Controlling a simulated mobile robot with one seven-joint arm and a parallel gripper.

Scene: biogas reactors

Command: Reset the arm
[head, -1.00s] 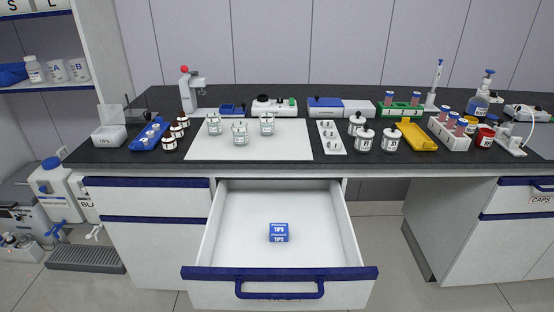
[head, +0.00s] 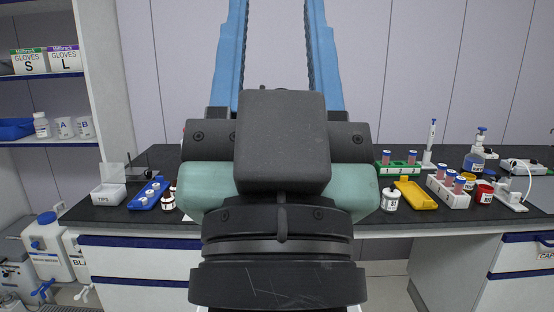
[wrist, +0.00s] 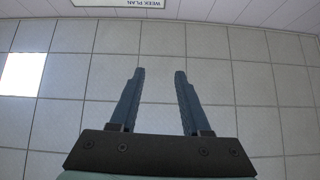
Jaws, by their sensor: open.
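My gripper (wrist: 158,72) is open and empty in the wrist view, its two dark blue fingers apart with only ceiling tiles behind them. In the head view my arm rises in the middle of the picture, with the blue gripper fingers (head: 281,30) pointing up and their tips cut off by the top edge. The arm hides the middle of the bench and most of the drawer area below it.
A dark bench top (head: 105,214) runs across behind my arm. On its left are a tips box (head: 108,195) and a blue tray (head: 150,194); on its right are a yellow tray (head: 416,196), a white tube rack (head: 452,193) and a green rack (head: 398,167). Shelves stand at far left.

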